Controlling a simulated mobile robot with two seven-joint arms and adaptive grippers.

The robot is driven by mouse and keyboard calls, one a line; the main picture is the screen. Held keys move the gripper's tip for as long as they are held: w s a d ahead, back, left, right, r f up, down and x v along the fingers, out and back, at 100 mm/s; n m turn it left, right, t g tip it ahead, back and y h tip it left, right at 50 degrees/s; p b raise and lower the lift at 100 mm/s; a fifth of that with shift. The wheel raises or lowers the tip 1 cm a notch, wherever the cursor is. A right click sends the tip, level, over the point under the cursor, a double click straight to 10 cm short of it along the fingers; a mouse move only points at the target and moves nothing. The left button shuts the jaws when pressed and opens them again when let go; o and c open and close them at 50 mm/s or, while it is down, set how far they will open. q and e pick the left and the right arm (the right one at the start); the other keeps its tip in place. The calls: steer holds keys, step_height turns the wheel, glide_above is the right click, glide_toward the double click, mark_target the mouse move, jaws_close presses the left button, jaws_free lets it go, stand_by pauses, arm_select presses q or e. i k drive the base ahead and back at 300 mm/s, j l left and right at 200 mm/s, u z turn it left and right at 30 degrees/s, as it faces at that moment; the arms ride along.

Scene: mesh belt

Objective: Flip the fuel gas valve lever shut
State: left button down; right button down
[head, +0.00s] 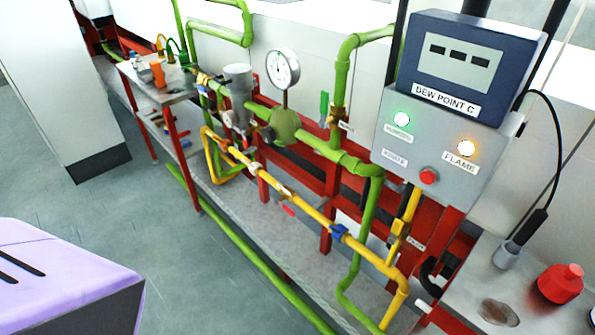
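A yellow pipe (315,214) runs slanting along the front of the red-framed rig, with several fittings on it. A blue valve handle (338,231) sits on its lower part. A small red lever (289,210) hangs just below the pipe, left of the blue handle. A green upright lever (324,108) stands by a brass valve on the green pipe. Another yellow valve fitting (400,228) is on the short vertical yellow pipe below the control box. The labels by the valves are too small to read, so I cannot tell which lever is the fuel gas one. Neither gripper shows.
A control box (440,140) with lit lamps and a dew point display overhangs the right side. A round gauge (283,69) rises mid-rig. A red bottle (560,283) stands on the right bench. A white cabinet (70,80) stands left. Open floor (150,230) lies before the rig.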

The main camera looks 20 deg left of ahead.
mark_target(285, 208)
steer(key=u, duration=0.95)
